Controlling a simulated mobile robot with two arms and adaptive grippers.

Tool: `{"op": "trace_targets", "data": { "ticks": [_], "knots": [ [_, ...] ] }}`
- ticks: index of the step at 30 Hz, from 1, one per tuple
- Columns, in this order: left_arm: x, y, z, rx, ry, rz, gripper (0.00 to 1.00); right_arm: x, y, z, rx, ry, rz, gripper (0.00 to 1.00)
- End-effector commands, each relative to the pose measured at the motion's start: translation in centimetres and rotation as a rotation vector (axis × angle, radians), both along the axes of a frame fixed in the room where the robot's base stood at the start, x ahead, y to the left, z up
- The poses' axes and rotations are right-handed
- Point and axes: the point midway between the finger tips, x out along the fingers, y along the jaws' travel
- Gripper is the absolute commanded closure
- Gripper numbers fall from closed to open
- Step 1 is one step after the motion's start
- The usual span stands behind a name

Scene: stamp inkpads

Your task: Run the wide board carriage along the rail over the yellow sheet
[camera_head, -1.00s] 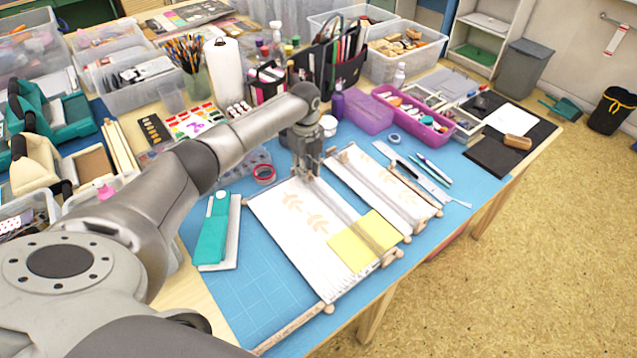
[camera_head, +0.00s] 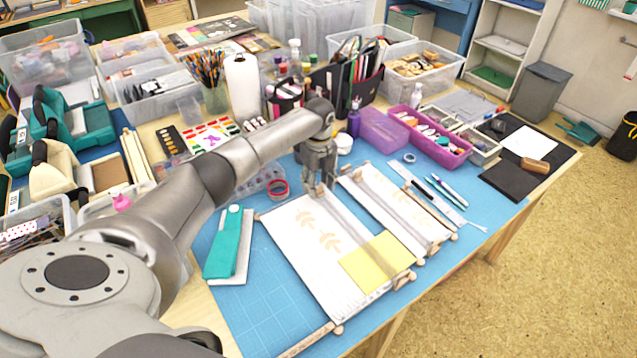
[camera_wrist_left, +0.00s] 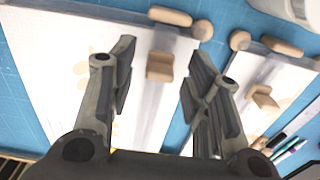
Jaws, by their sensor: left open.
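The wide board (camera_head: 308,262) is white with orange leaf prints and lies on the blue mat. A yellow sheet (camera_head: 378,262) lies across its near right end. A rail (camera_wrist_left: 152,112) runs along the board's right side. The wide board carriage (camera_wrist_left: 160,67) shows as a small wooden handle on the rail, at the far end, between my left fingers in the left wrist view. My left gripper (camera_head: 318,191) is open around the handle, pointing down; contact cannot be told. In the head view the gripper hides the carriage.
A narrower board (camera_head: 388,203) lies close to the right, with its own wooden-handled carriage (camera_wrist_left: 265,97). A ruler and pens lie beyond it. A teal-and-white item (camera_head: 229,245) lies left of the wide board. A red tape roll (camera_head: 278,188) sits near its far left corner.

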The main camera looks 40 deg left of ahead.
Motion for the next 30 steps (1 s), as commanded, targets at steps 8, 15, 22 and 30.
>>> {"op": "trace_targets", "data": {
  "ticks": [8,15,22,30],
  "knots": [
    [0.1,0.1,2.8,0.000,-0.005,0.000,0.55,-0.1,0.0,0.0,0.000,0.001,0.000,1.00],
    [0.1,0.0,8.0,0.001,-0.004,0.000,0.55,0.0,0.1,0.0,0.001,0.000,0.000,1.00],
    [0.1,0.0,11.3,0.001,-0.001,0.000,0.55,0.0,0.1,0.0,0.001,0.000,0.000,1.00],
    [0.0,0.0,12.0,0.000,0.001,0.000,0.55,0.0,0.1,0.0,0.001,0.000,0.000,1.00]
  ]
}}
